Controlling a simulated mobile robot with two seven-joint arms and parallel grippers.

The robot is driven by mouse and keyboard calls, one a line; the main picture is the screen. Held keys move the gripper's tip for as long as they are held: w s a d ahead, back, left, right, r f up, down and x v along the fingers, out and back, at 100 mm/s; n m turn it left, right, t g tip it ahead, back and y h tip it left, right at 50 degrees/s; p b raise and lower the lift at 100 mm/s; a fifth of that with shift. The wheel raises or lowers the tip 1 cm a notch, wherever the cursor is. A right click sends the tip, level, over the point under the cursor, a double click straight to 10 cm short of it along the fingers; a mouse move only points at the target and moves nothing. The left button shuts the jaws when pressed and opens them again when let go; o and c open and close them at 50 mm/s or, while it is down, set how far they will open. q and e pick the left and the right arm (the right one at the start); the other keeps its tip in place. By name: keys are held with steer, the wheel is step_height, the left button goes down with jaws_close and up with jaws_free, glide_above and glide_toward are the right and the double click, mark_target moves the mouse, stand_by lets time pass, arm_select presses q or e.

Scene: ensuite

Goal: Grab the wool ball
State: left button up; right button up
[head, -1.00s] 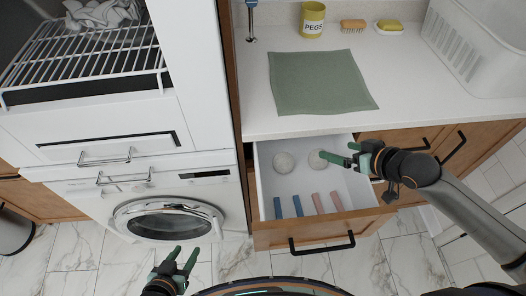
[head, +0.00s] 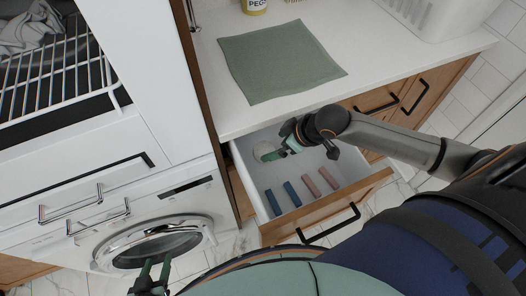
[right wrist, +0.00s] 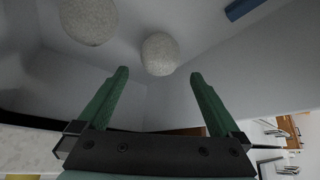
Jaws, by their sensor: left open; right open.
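Two pale grey wool balls lie in the open white drawer. One wool ball (head: 264,151) shows in the head view near the drawer's back left; the other is hidden there behind my right gripper. The right wrist view shows both: one wool ball (right wrist: 160,54) lies ahead between the fingertips, and another wool ball (right wrist: 89,20) is up and left. My right gripper (right wrist: 158,75) is open and empty, its fingers pointing at the nearer ball with a visible gap. In the head view my right gripper (head: 287,149) is inside the drawer opening. My left gripper (head: 158,268) is open and empty before the washing machine.
The drawer (head: 284,223) also holds two blue bars (head: 273,203) and two pink bars (head: 311,186) at its front. The counter (head: 370,50) with a green cloth (head: 280,62) is above and behind. The washing machine (head: 150,245) stands at the left.

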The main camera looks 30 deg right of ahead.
mark_target(268, 148)
steer(key=shift+b+x, duration=0.4)
steer(key=shift+x, duration=3.2)
steer(key=shift+c, duration=0.4)
steer(key=shift+r, duration=0.1)
steer(key=c, duration=1.1)
steer(key=shift+s+d+r, duration=0.1)
steer(key=shift+r, duration=0.1)
steer(key=s+d+r+p, duration=0.1)
steer(key=s+d+r, duration=0.2)
steer(key=s, duration=0.3)
steer(key=s+d+r+p, duration=0.1)
steer(key=s+d+r, duration=0.3)
steer(key=s, duration=0.1)
steer(key=shift+s+r+p, duration=0.3)
steer(key=shift+s+p, duration=0.05)
steer(key=shift+p, duration=0.05)
